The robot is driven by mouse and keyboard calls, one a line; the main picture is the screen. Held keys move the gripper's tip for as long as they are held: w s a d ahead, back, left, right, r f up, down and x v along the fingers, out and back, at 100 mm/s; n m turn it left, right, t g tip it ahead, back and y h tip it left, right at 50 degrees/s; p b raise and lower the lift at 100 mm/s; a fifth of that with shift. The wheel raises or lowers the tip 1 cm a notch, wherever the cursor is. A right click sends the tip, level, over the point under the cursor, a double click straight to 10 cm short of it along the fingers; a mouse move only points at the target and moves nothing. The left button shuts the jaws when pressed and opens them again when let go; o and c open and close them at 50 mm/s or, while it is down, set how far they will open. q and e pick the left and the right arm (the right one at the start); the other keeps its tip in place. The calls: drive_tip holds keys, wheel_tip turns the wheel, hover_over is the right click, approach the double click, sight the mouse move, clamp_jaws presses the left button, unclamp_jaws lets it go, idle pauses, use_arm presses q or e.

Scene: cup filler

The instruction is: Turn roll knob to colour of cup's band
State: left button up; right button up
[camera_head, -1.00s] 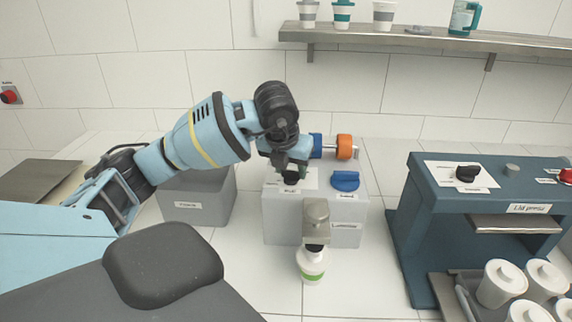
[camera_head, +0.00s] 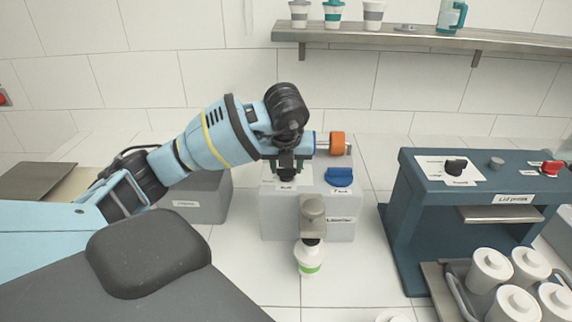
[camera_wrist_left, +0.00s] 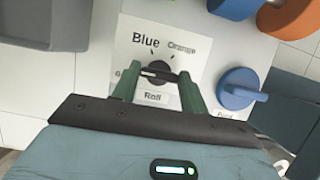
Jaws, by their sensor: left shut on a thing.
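The roll knob (camera_wrist_left: 159,73) is small, black and round, on a white plate marked Roll, Blue and Orange. A further label at its left, beginning with G, is mostly hidden. A white mark on the knob faces left, toward that label. My left gripper (camera_wrist_left: 158,88) has its green fingers on either side of the knob and is shut on it. In the head view my left gripper (camera_head: 286,173) points down at the machine's top and hides the knob. The white cup (camera_head: 310,253) with a green band stands upright under the grey spout. My right gripper is out of view.
A blue knob (camera_head: 339,177) sits right of the roll knob. Blue and orange rolls (camera_head: 337,143) are behind. A dark blue lid press (camera_head: 420,220) stands right, with white lidded containers (camera_head: 490,268) before it. A shelf (camera_head: 420,42) holds cups above.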

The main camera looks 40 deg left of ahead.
use_arm(q)
drive_tip(key=o, duration=1)
drive_tip(key=v, duration=0.7)
drive_tip(key=shift+s+r+p, duration=0.15)
drive_tip(key=shift+r+p, duration=0.15)
drive_tip(key=shift+r, duration=0.05)
